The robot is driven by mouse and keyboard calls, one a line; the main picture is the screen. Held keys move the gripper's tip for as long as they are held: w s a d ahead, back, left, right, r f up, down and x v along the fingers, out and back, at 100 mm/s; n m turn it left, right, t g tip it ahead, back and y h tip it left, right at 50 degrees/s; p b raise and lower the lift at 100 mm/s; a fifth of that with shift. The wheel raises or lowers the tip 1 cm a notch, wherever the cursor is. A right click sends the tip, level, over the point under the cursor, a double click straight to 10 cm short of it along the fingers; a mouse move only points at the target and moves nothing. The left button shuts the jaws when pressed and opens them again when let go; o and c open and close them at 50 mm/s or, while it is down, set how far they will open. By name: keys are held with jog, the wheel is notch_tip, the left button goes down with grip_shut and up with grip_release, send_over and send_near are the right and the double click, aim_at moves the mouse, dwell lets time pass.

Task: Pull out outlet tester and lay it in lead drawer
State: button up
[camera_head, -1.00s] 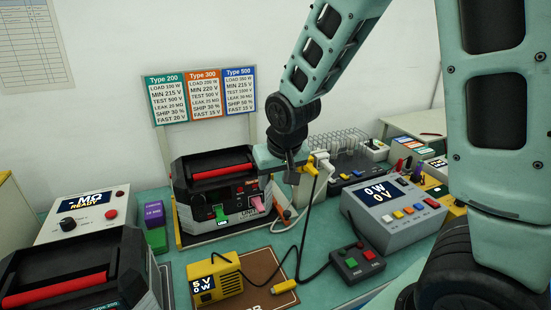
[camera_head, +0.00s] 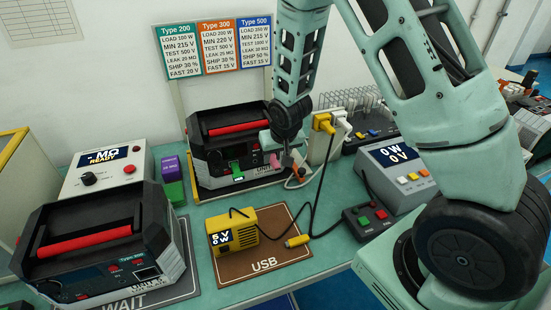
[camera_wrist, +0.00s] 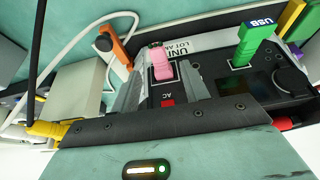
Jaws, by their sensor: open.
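A pink plug-in block, which looks like the outlet tester (camera_wrist: 161,65), stands in the AC socket area on the front of the middle black unit (camera_head: 222,128). It also shows in the head view (camera_head: 274,161), partly hidden by my gripper. My gripper (camera_wrist: 160,80) is open, with one jaw on each side of the pink block; I cannot tell if either jaw touches it. In the head view my gripper (camera_head: 286,158) is at the right front of the unit. I cannot make out the lead drawer in these views.
A green USB plug (camera_wrist: 248,45) stands beside the pink block. An orange-handled lead (camera_wrist: 115,45) and a white cable lie on the other side. A yellow plug (camera_head: 323,122) with a black cable stands close right of my gripper. A yellow meter (camera_head: 232,232) sits in front.

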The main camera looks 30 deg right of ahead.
aim_at(275, 162)
jog(key=shift+x, duration=1.85)
grip_shut()
